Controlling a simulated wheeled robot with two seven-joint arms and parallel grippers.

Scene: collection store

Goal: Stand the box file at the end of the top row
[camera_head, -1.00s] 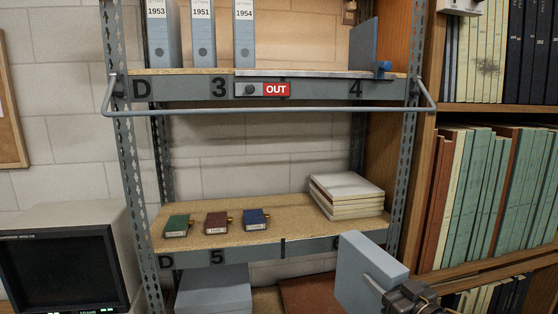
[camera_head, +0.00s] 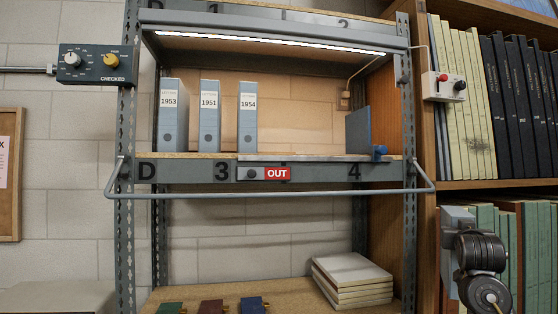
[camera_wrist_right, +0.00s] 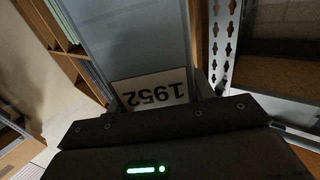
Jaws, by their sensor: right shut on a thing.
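My right gripper (camera_head: 464,244) is shut on a grey box file (camera_head: 453,218), right of the rack and in front of the bookcase. The arm hides much of the file in the head view. In the right wrist view the file (camera_wrist_right: 130,38) fills the upper middle, with its white 1952 label upside down near the jaws. On the shelf marked D 3 4 (camera_head: 195,173), box files 1953 (camera_head: 171,125), 1951 (camera_head: 209,128) and 1954 (camera_head: 247,127) stand upright. A blue-grey upright plate (camera_head: 357,131) with a blue knob (camera_head: 379,153) stands at the shelf's right end. My left gripper is out of view.
A grey rail (camera_head: 280,194) runs in front of the shelf edge. A red OUT tag (camera_head: 277,173) sits on that edge. The rack's right post (camera_head: 409,230) stands between file and shelf. Free shelf space lies between file 1954 and the plate.

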